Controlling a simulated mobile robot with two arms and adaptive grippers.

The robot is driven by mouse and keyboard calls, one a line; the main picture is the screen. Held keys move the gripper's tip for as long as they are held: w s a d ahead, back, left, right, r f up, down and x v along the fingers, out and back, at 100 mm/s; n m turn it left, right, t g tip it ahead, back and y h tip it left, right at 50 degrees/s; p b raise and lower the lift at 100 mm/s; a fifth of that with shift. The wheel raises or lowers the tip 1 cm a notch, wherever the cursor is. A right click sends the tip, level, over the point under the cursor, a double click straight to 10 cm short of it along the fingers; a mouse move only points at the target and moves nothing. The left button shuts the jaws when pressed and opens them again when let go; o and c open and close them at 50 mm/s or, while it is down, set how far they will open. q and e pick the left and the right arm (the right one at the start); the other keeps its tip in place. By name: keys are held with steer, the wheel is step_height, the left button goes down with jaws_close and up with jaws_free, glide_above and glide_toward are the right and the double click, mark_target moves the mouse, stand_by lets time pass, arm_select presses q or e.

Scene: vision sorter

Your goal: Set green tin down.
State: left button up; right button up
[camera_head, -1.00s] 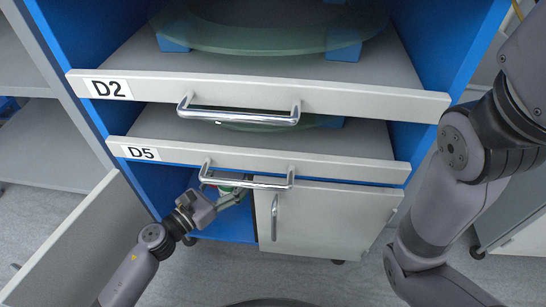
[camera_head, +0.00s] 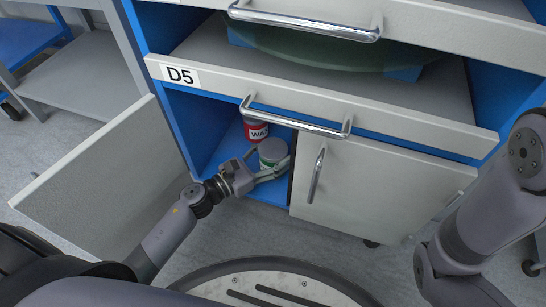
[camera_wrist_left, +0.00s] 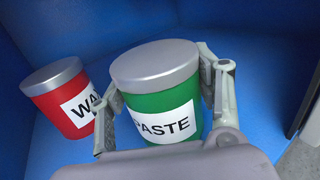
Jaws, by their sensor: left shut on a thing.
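The green tin (camera_wrist_left: 160,98) has a grey lid and a white label reading "PASTE". It also shows in the head view (camera_head: 272,154), inside the blue cupboard compartment below drawer D5. My left gripper (camera_head: 270,172) is shut on the green tin, with one finger on each side of it in the left wrist view (camera_wrist_left: 165,92). The tin is upright or nearly so, at or just above the blue floor; its base is hidden, so I cannot tell if it touches. My right gripper is not in view; only part of my right arm shows.
A red tin (camera_wrist_left: 62,100) with a grey lid stands beside and behind the green tin. The left door (camera_head: 110,180) is open and the right door (camera_head: 370,185) is shut. Drawer D5 (camera_head: 330,104) juts out above the compartment.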

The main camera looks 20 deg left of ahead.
mark_target(262, 161)
arm_select(q)
steer(key=shift+r, duration=0.1)
steer(key=shift+f, duration=0.2)
steer(key=o, duration=1.5)
steer(key=shift+r, duration=0.2)
steer(key=shift+s+a, duration=0.2)
steer(key=shift+s, duration=0.1)
steer(key=p+v, duration=0.2)
steer(key=v, duration=0.3)
steer(key=shift+s+a+r, duration=0.1)
steer(key=shift+s, duration=0.15)
steer(key=shift+s+a+p, duration=0.35)
steer(key=shift+s+a, duration=0.1)
steer(key=shift+s, duration=0.1)
